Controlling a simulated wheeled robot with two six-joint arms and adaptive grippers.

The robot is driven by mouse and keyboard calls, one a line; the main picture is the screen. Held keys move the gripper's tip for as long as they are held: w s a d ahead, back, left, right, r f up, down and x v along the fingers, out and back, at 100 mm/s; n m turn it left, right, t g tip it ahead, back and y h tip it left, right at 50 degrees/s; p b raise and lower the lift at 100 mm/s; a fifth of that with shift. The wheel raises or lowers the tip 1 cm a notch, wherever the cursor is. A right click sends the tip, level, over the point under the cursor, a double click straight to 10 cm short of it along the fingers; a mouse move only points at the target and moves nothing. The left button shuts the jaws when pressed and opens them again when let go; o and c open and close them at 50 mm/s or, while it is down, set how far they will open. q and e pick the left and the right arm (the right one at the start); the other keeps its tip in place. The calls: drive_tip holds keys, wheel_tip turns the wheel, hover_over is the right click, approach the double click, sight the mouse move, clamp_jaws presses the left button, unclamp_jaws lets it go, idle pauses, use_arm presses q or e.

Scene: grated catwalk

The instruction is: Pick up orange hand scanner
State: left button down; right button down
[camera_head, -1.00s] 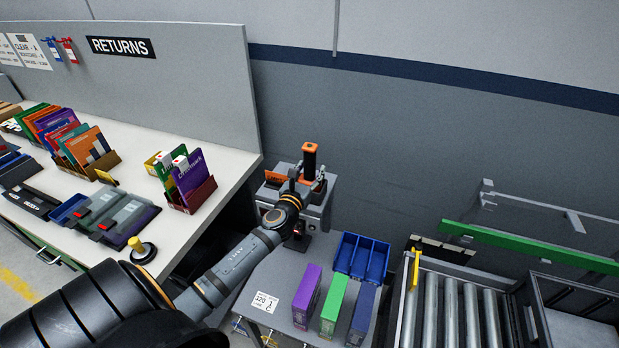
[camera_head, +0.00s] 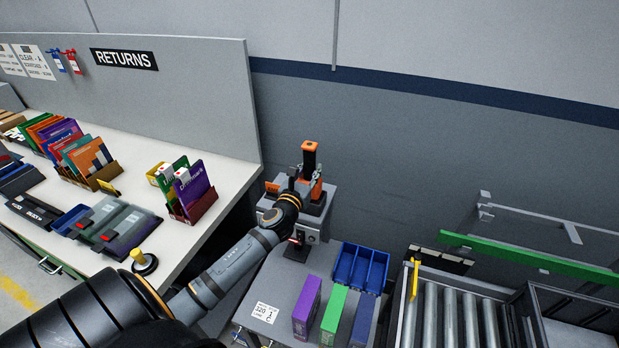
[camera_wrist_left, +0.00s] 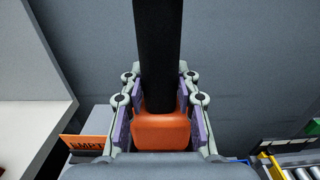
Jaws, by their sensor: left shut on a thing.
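The orange hand scanner (camera_head: 309,150) has an orange head and a dark handle. In the head view it stands at the grey stand by the wall, at the end of my left arm. My left gripper (camera_head: 301,190) is at the scanner, partly hidden behind my own wrist. In the left wrist view the fingers of my left gripper (camera_wrist_left: 158,112) are closed on both sides of the scanner, with its orange part (camera_wrist_left: 161,132) between them and its black handle (camera_wrist_left: 160,50) rising above. Whether the scanner touches the stand is hidden. My right gripper is not in view.
A grey stand (camera_head: 328,200) is under the scanner. Blue bins (camera_head: 360,267) and purple, green and blue boxes (camera_head: 333,316) stand on the grey table in front. A roller conveyor (camera_head: 448,315) is at the right. The returns desk (camera_head: 100,183) with books is at the left.

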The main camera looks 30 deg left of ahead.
sight(310, 148)
use_arm(q)
wheel_tip(310, 148, up, 13)
drive_tip(key=shift+r, duration=0.15)
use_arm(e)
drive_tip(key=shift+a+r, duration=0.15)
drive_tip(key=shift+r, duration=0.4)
